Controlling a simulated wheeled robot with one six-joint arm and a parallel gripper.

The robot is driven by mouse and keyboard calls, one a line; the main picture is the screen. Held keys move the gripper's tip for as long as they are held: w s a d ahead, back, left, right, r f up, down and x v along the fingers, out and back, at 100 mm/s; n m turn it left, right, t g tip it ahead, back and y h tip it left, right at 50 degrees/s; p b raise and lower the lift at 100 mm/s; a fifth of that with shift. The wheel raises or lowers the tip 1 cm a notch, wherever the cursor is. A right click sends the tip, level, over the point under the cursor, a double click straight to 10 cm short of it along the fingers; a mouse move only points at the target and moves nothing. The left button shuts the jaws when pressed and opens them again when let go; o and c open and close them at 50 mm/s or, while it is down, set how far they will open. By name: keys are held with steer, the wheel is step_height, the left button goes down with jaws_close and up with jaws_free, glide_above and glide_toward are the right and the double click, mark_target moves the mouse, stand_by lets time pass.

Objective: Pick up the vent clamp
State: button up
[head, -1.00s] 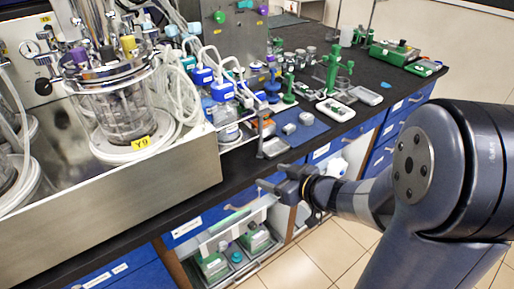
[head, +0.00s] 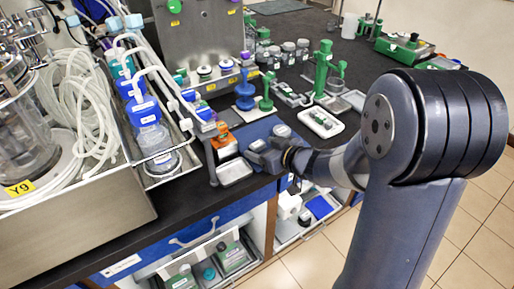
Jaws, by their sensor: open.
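I cannot pick out the vent clamp for certain among the many small fittings on the black bench. Small dark and green parts lie in a white tray (head: 338,128) right of my gripper. My gripper (head: 258,152) is at the bench's front edge, over or beside a blue mat (head: 257,129). Its jaws are small in this view and hold nothing that I can see. My gripper and wrist hide part of the mat and whatever lies just behind them.
Green stands (head: 321,68) and a blue stand (head: 244,92) rise behind. A steel bioreactor trough (head: 70,235) with tubing fills the left. Open black bench lies farther back.

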steer(key=shift+w, duration=0.1)
steer(key=c, duration=1)
